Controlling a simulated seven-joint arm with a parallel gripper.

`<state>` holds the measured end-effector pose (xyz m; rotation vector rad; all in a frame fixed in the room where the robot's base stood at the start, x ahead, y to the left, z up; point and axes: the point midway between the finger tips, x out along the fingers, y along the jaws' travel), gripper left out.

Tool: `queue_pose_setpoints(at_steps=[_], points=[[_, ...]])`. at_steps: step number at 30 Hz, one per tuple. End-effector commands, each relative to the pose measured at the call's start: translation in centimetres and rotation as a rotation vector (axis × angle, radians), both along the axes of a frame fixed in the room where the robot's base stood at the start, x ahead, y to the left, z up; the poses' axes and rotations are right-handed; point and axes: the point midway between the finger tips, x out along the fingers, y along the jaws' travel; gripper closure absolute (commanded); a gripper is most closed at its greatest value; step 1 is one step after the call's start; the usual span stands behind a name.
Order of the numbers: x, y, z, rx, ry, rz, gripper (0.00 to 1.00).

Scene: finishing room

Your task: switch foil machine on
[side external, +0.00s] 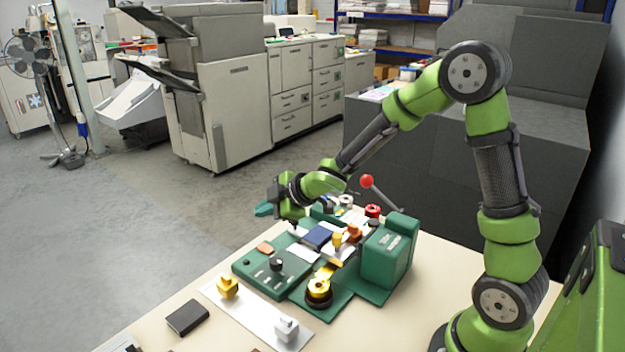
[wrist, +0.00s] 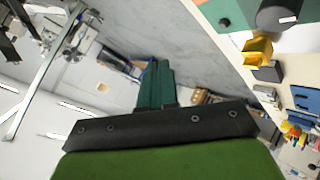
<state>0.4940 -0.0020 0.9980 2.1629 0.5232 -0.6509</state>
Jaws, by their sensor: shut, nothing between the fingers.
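The green foil machine (side external: 385,262) stands on the cream table. Its low control panel (side external: 258,284) is at the front left, with a black knob (side external: 276,264), an orange piece (side external: 265,249) and a small dark button (side external: 246,262). I cannot tell which of these is the power switch, or its state. My gripper (side external: 263,210) is above and behind the panel, apart from it, with its teal fingers pointing left. In the wrist view the fingers (wrist: 156,84) are together and empty, and point over the floor beyond the table edge.
A red-ball lever (side external: 367,181) rises behind the machine. A gold roll (side external: 319,291) sits in front. A yellow block (side external: 228,287) and a grey block (side external: 287,329) stand on a white strip, near a black booklet (side external: 187,317). Open floor (side external: 120,250) lies left of the table.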

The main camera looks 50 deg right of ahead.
Motion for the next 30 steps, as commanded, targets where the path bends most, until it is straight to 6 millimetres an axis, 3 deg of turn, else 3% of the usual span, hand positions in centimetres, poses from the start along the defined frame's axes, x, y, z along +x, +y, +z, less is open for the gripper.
queue_pose_setpoints(at_steps=[9,15,30], points=[[0.5,0.1,-4.6,-0.002,0.005,-0.001,1.0],[0.8,0.0,-6.7,-0.002,0.002,-0.001,1.0],[0.9,-0.1,-7.6,-0.004,-0.001,-0.002,1.0]])
